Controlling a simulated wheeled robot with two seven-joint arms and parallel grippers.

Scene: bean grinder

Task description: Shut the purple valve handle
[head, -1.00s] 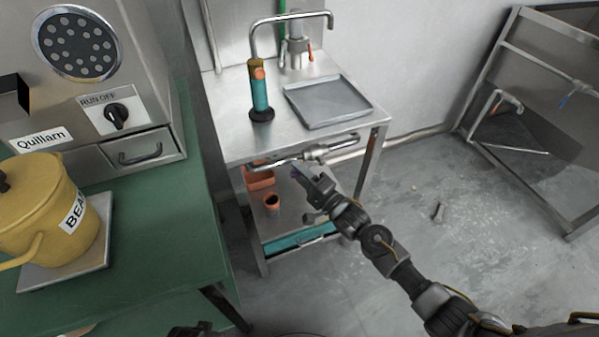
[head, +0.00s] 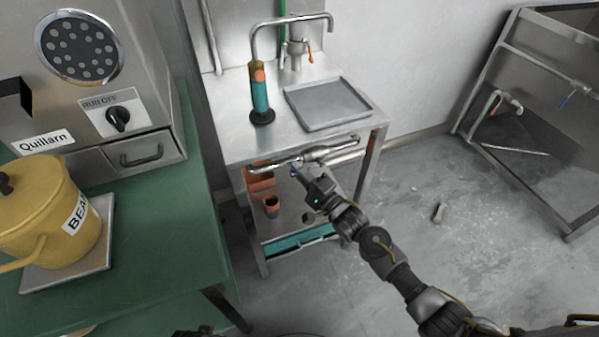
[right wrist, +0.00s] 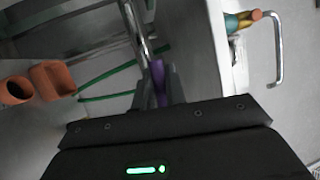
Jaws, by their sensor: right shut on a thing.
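The purple valve handle (right wrist: 158,78) shows in the right wrist view between the two fingers of my right gripper (right wrist: 158,88), beside a shiny metal pipe (right wrist: 132,25). The gripper is shut on it. In the head view my right gripper (head: 299,175) is just below the horizontal pipe (head: 312,156) under the steel counter's front edge. There the handle is mostly hidden by the fingers. A dark part at the bottom edge of the head view may be my left gripper (head: 192,332); its fingers cannot be made out.
The steel counter (head: 225,140) carries a grey tray (head: 330,103) and a tall tap with a teal and orange grip (head: 259,92). Orange containers (head: 271,205) stand on its lower shelf. A green table (head: 150,230) with a yellow pot (head: 45,205) is at left. Floor at right is mostly open.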

